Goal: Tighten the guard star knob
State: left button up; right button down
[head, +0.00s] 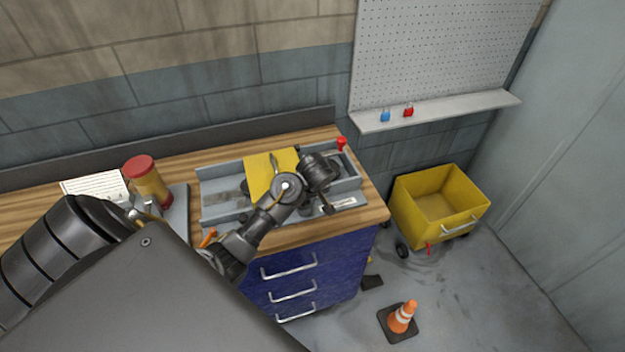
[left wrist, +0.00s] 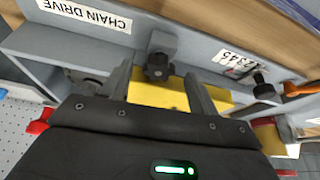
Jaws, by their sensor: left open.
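The guard star knob (left wrist: 158,66) is a dark knob on a grey block on the machine's front wall, beside the "CHAIN DRIVE" label (left wrist: 85,14). In the head view a dark shape beside the label (head: 343,203) appears to be this knob. My left gripper (left wrist: 158,78) is open, its two fingers on either side of the knob. I cannot tell whether they touch it. In the head view the left gripper (head: 325,197) is over the front right of the grey machine, partly hidden by its own wrist. The yellow guard (head: 262,178) lies across the machine. My right gripper is not in view.
A second black knob (left wrist: 263,78) and an orange handle (left wrist: 302,88) are along the same wall. A red part (head: 342,143) stands at the machine's back right corner. A red-lidded jar (head: 150,182) stands left. A yellow cart (head: 440,205) and a cone (head: 402,317) are on the floor.

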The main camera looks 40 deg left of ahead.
pick_arm(q)
jog(key=shift+w+a+f, duration=0.1)
jog(key=shift+a+f, duration=0.1)
jog(key=shift+f, duration=0.3)
jog(key=c, duration=1)
jog(key=shift+o, duration=0.2)
jog(key=shift+m, duration=0.4)
jog(key=m, duration=0.2)
jog(key=m+t+h, duration=0.1)
jog(key=shift+s+a+f+m, duration=0.1)
jog(key=shift+s+a+m, duration=0.05)
jog(key=shift+s+m, duration=0.15)
jog(key=shift+a+m+t+h, duration=0.2)
jog(key=shift+m+h, duration=0.15)
jog(key=shift+m, duration=0.5)
jog(key=shift+a+m+t+h, duration=0.1)
jog(key=shift+m+t+h, duration=0.2)
jog(key=shift+m, duration=0.55)
